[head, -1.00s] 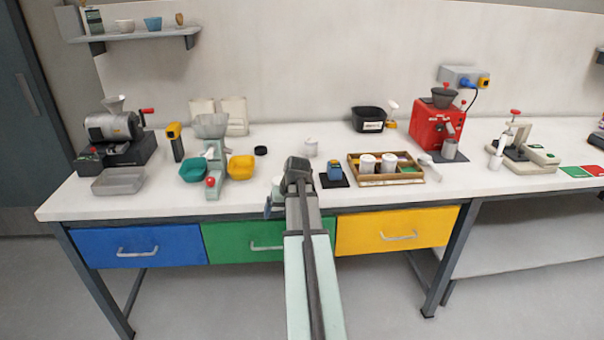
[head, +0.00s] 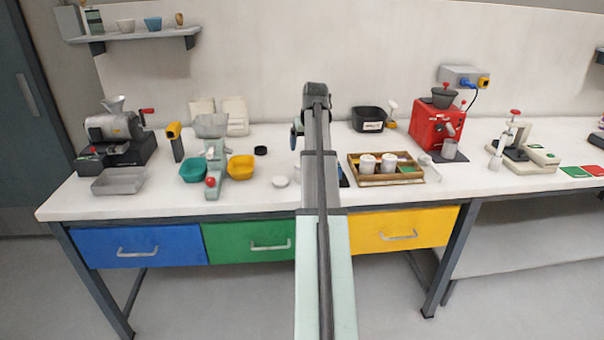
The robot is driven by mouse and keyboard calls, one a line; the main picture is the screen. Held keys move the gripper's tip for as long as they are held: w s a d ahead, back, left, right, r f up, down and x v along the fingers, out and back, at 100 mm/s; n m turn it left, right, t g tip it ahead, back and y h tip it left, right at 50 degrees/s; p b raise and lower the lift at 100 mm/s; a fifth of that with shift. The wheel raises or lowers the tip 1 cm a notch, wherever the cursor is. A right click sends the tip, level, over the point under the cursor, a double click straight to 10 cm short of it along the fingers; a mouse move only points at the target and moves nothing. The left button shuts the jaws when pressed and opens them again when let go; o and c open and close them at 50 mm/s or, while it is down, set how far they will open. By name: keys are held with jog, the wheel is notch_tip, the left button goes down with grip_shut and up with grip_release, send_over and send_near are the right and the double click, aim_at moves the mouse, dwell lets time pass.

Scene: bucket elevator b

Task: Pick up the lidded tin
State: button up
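No tin can be singled out for certain as the lidded one. A white cylindrical canister (head: 367,163) and a similar white canister (head: 389,162) stand upright in the wooden tray (head: 408,180) right of my arm. A small white round thing (head: 280,181) sits on the bench just left of my arm; whether it is a lid or a low dish I cannot tell. My gripper (head: 297,134) is above the back middle of the bench, mostly hidden by my arm. Its fingers are not clear, and no held object shows.
A black bin (head: 369,119) and a red grinder (head: 436,125) stand right. My arm mostly covers a blue item.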

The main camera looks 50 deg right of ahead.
jog(key=x, duration=0.8)
jog(key=shift+f, duration=0.1)
jog(key=shift+a+x, duration=0.15)
jog(key=shift+x, duration=1.2)
jog(key=shift+a+x, duration=0.15)
jog(key=shift+x, duration=1.15)
jog(key=shift+f, duration=0.1)
jog(key=c, duration=1.2)
